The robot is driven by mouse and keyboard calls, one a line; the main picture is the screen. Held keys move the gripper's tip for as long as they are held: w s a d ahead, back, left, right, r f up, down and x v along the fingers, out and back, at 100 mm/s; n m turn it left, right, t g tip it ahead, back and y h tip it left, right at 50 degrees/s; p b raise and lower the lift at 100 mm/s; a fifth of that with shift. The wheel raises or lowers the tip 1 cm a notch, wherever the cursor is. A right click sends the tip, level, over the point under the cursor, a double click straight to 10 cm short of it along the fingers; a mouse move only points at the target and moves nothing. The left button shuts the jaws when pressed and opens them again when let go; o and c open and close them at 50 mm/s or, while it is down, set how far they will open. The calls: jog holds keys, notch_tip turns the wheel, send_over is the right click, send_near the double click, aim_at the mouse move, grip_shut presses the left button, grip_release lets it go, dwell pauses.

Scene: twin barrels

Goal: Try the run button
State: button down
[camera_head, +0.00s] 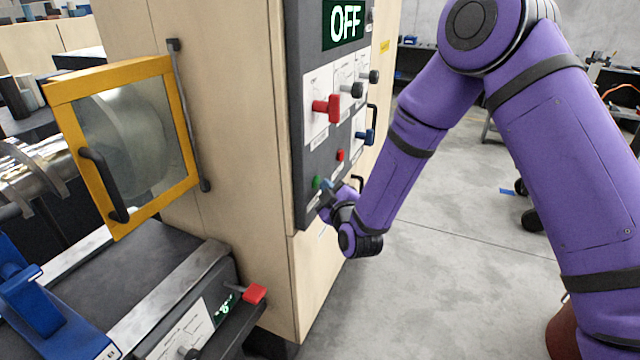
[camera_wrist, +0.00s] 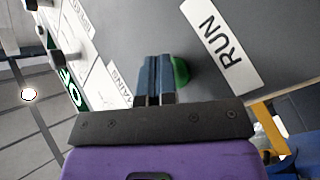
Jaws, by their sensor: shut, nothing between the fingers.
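The green run button (camera_head: 316,183) sits low on the dark control panel (camera_head: 308,140) of the tall wooden cabinet. In the wrist view the green button (camera_wrist: 181,71) shows beside my fingers, partly hidden by them, with the white RUN label (camera_wrist: 222,45) to its right. My gripper (camera_head: 327,187) is shut and empty, with its fingertips at the panel close to the button. In the wrist view my gripper (camera_wrist: 155,62) points at the panel, overlapping the button's left edge. I cannot tell whether the fingertips touch the button or the panel.
The display (camera_head: 345,23) reads OFF. A red button (camera_head: 340,155), a red knob (camera_head: 327,108) and a blue handle (camera_head: 365,136) are above my gripper. A yellow-framed guard (camera_head: 60,88) stands left of the cabinet. Open floor (camera_head: 450,270) lies right.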

jog(key=shift+d, duration=0.1)
jog(key=shift+s+d, duration=0.35)
jog(key=shift+d, duration=0.4)
jog(key=shift+d, duration=0.1)
jog(key=shift+s+d, duration=0.3)
jog(key=shift+d, duration=0.45)
jog(key=shift+s+d, duration=0.25)
jog(key=shift+d, duration=0.5)
jog(key=shift+s+d, duration=0.3)
jog(key=shift+d, duration=0.45)
